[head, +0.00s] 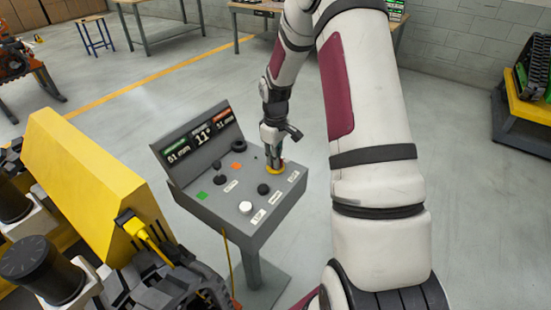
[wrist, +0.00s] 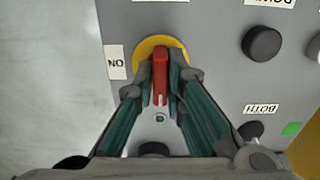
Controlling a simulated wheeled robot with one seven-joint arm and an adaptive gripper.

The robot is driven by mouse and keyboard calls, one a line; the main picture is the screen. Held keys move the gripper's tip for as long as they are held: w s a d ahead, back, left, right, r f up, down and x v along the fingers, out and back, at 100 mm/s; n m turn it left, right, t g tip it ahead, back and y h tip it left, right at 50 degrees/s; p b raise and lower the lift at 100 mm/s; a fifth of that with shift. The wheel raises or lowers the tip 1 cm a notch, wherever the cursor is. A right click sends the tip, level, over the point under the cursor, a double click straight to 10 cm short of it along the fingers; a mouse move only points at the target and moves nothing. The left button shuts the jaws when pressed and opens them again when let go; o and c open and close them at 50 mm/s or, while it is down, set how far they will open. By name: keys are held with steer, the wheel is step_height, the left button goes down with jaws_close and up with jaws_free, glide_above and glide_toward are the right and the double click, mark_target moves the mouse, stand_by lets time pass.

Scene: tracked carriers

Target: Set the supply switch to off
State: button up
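The supply switch is a red handle (wrist: 160,78) on a round yellow plate (wrist: 143,50), set in a grey control panel (wrist: 222,100). The handle lies lengthwise in the wrist view, and an ON label (wrist: 115,62) is beside the yellow plate on the left. My gripper (wrist: 161,75) has one finger on each side of the red handle, closed in against it. In the head view the yellow plate (head: 275,171) is at the console's far right corner, under my gripper (head: 279,160), which partly hides the red handle.
A yellow machine (head: 95,185) is at left.

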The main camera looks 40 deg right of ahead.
steer(key=shift+o, duration=1.3)
steer(key=shift+r, duration=0.1)
step_height(320, 180, up, 12)
